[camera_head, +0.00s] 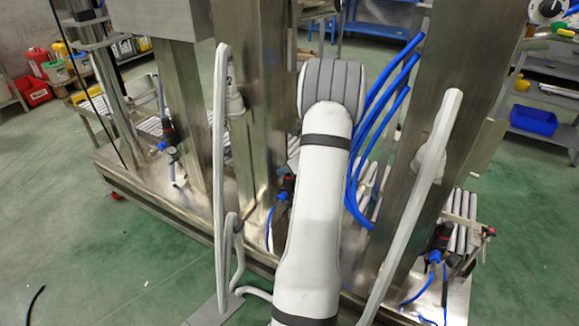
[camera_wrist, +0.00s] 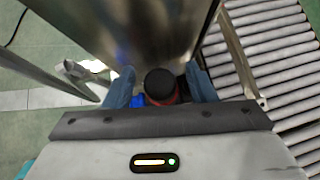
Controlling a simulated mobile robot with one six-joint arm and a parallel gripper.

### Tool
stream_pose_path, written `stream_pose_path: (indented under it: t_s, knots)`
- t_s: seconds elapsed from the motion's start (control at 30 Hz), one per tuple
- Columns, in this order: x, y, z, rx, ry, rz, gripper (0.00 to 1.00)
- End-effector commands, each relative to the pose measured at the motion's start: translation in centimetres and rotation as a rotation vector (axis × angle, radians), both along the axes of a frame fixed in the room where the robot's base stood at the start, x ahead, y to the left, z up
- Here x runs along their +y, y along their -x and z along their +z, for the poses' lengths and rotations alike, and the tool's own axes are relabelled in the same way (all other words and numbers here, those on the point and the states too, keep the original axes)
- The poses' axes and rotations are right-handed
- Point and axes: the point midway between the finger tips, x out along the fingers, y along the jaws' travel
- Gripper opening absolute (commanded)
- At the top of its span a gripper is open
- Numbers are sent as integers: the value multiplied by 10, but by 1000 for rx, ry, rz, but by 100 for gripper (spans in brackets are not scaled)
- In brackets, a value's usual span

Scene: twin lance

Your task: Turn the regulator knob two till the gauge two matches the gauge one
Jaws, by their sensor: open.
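A round black regulator knob (camera_wrist: 160,84) with a red ring below it shows in the wrist view. My gripper (camera_wrist: 160,76) is open, with one finger on each side of the knob and a visible gap to it, at least on the right. A bit of blue fitting shows at the knob's left. In the head view, black, red and blue regulators sit at the left (camera_head: 170,138), behind my arm in the middle (camera_head: 286,190) and at the right (camera_head: 439,242). I cannot tell their numbers. My gripper is hidden behind my arm there. No gauge face can be read in either view.
Steel columns (camera_head: 250,130) rise from a steel base close around my arm. Blue hoses (camera_head: 385,110) hang right of the arm. A roller conveyor (camera_wrist: 265,50) lies right of the gripper in the wrist view. Green floor (camera_head: 150,250) is open in front at left.

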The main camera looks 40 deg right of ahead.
Motion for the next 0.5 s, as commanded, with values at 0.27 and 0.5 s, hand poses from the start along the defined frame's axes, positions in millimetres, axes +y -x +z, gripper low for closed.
stream_pose_path:
  t_s: [0.27, 0.5]
  knots:
    - [-2, 18, 21, 0, 1, -2, 51]
    - [-4, 46, 48, 0, 1, -1, 51]
